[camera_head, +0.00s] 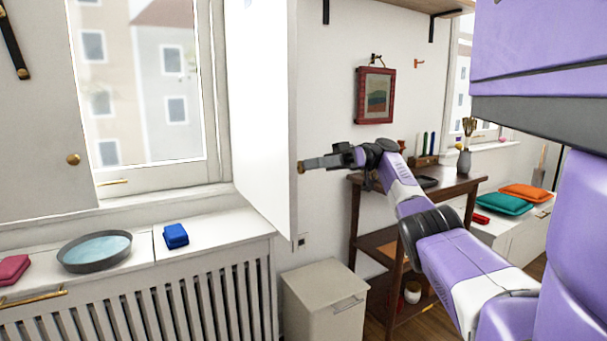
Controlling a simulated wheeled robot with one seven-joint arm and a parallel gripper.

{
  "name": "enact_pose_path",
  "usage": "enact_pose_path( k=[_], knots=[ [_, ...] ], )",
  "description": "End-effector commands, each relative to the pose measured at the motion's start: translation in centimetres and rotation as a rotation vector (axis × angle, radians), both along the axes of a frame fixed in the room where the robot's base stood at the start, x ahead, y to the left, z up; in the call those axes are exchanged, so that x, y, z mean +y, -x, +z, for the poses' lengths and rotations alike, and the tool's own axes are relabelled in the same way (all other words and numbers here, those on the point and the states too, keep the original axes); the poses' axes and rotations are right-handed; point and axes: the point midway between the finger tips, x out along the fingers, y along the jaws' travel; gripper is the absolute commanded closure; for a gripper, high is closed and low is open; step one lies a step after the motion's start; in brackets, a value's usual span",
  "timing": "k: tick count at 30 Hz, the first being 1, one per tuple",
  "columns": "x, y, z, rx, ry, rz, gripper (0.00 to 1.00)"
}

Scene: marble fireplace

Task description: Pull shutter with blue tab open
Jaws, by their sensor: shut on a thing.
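The white shutter (262,120) stands swung out from the right side of the window, seen at a steep angle. A small bluish patch shows near its top edge, too small to be sure it is the tab. My gripper (308,164) is at the shutter's free edge, on its right side. Its jaws are shut on the shutter's knob (300,167), mostly hidden by the fingertips. Another shutter panel (40,130) with a round brass knob (73,160) is at the left of the window.
Below the window, a sill over a slatted radiator cover (180,305) holds a round dish (95,250), a blue pouch (175,236) and a red pouch (12,270). A pale cabinet (325,300) stands below the shutter. A wooden table (455,187) stands behind my arm. A framed picture (375,95) hangs nearby.

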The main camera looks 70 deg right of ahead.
Motion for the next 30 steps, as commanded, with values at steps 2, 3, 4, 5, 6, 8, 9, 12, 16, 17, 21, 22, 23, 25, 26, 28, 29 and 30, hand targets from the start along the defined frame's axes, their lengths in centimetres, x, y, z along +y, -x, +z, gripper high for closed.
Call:
enact_pose_path(
  k=[2,3,4,5,6,8,9,12,16,17,21,22,23,25,26,28,29,30],
  knots=[
    [-0.07,0.1,-0.02,0.0,0.002,0.006,1.0],
    [-0.1,0.15,0.0,0.0,0.001,0.007,1.0],
    [-0.1,0.17,0.03,-0.001,0.002,0.008,1.0],
    [-0.11,0.19,0.04,-0.001,0.002,0.009,1.0],
    [-0.13,0.2,0.06,-0.001,0.002,0.009,1.0],
    [-0.14,0.2,0.08,-0.001,0.002,0.009,1.0],
    [-0.14,0.2,0.09,-0.001,0.002,0.009,1.0],
    [-0.14,0.18,0.11,-0.001,0.002,0.009,1.0],
    [-0.13,0.17,0.12,-0.001,0.003,0.009,1.0],
    [-0.14,0.16,0.11,-0.001,0.003,0.009,0.69],
    [-0.14,0.16,0.1,-0.001,0.002,0.008,0.49],
    [-0.15,0.15,0.09,-0.001,0.002,0.008,0.49],
    [-0.15,0.15,0.09,-0.001,0.002,0.008,0.49],
    [-0.16,0.16,0.07,0.0,0.001,0.008,0.49],
    [-0.15,0.16,0.06,0.0,0.001,0.008,0.49],
    [-0.16,0.15,0.04,0.0,0.001,0.008,0.49],
    [-0.15,0.15,0.04,0.0,0.001,0.008,0.49],
    [-0.14,0.1,0.05,0.0,0.001,0.008,0.49]
  ],
)
